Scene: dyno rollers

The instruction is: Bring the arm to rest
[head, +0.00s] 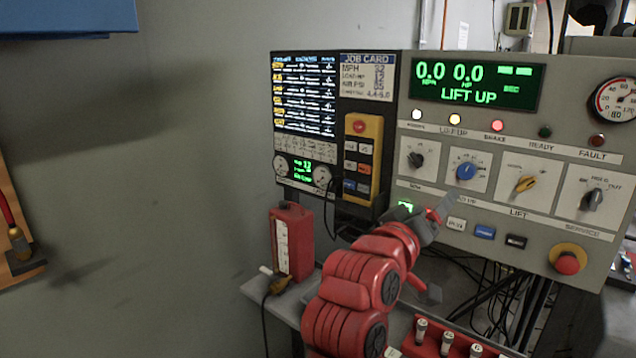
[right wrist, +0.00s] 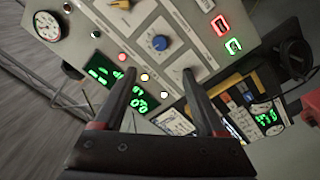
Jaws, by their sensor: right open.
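My right arm, with red ribbed links, reaches up from the bottom of the head view. Its dark gripper (head: 442,246) is in front of the lower left part of the grey control panel (head: 440,150). In the right wrist view the two black fingers of the right gripper (right wrist: 158,74) stand apart with nothing between them. The panel's knobs and lamps show beyond them. I cannot tell whether a finger touches the panel. The panel's display (head: 476,84) reads LIFT UP with zeros. My left gripper is in neither view.
A job-card screen unit (head: 306,100) with a yellow pendant (head: 363,158) adjoins the panel. A red canister (head: 292,243) stands on a ledge left of my arm. A red emergency button (head: 567,262) is at lower right. A red rack (head: 450,345) holds several small pieces. Cables hang below.

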